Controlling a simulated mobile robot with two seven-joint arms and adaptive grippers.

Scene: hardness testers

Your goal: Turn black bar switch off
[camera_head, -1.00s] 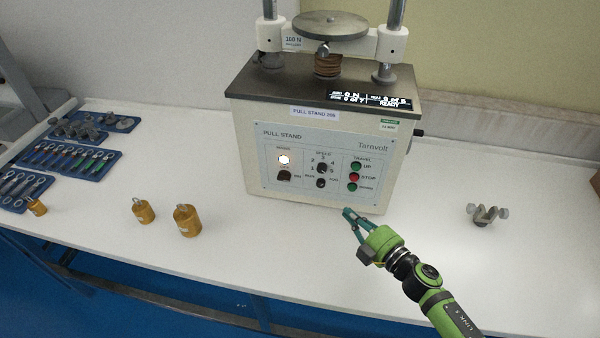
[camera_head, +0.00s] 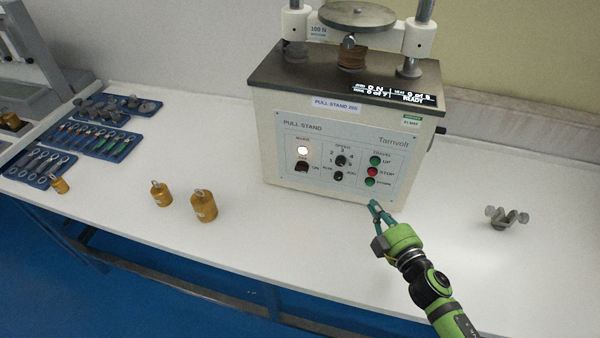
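The pull stand (camera_head: 345,125) is a cream box with a dark top, standing on the white bench. On its front panel, at lower left, is the small dark bar switch (camera_head: 302,167), just below a lit white lamp (camera_head: 303,150). Which way its bar points is too small to tell. My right gripper (camera_head: 374,206), green with teal fingers, is in front of the stand's lower right edge, apart from the switch and to its right. The view does not show clearly whether its fingers are apart. Nothing is seen held in it. My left gripper is out of view.
Other panel controls include a speed knob (camera_head: 341,160), a small lower knob (camera_head: 338,176) and a red stop button (camera_head: 372,172). Brass weights (camera_head: 204,206) stand on the bench at left. A grey clamp (camera_head: 506,217) lies at right. The bench directly before the panel is clear.

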